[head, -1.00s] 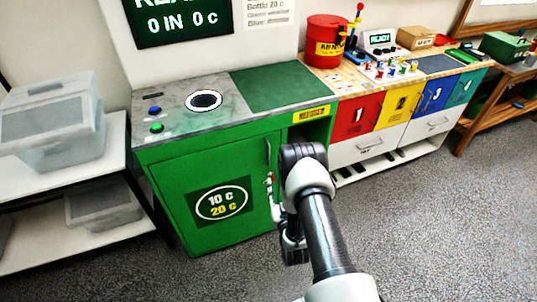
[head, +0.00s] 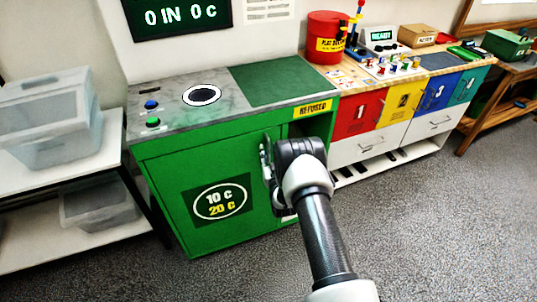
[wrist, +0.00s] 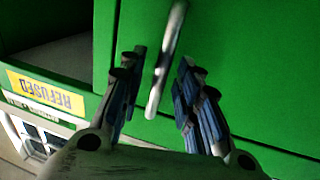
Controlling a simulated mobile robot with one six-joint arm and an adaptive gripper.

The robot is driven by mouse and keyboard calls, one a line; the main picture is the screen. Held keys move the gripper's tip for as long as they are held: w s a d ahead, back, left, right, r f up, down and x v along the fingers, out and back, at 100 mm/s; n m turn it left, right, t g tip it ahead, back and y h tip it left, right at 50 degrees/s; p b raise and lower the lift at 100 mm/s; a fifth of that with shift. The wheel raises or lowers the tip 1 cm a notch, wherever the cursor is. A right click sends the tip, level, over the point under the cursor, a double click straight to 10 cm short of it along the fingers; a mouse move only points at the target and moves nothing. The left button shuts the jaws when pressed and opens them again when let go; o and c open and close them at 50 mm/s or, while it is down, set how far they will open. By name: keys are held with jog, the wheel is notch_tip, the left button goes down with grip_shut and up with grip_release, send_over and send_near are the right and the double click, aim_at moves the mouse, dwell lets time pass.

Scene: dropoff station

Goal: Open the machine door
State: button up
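The machine is a green cabinet with a grey counter top (head: 165,112). Its green door (head: 165,170) carries a "10 c 20 c" sign and looks closed. My gripper (head: 267,162) is at the door's upper right edge and covers most of the handle there. In the wrist view, the metal door handle (wrist: 166,55) stands between the two fingers of my open gripper (wrist: 160,62). Gaps show on both sides of the handle, and the fingers do not appear to grip it.
An open compartment marked "REFUSED" (head: 312,107) is right of the door. A shelf with lidded clear bins (head: 50,120) stands at the left. Coloured drawers (head: 360,115) continue to the right. Grey floor (head: 430,230) in front is clear.

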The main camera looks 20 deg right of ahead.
jog(key=shift+w+d, duration=0.1)
jog(key=shift+w, duration=0.5)
jog(key=shift+c, duration=0.6)
grip_shut()
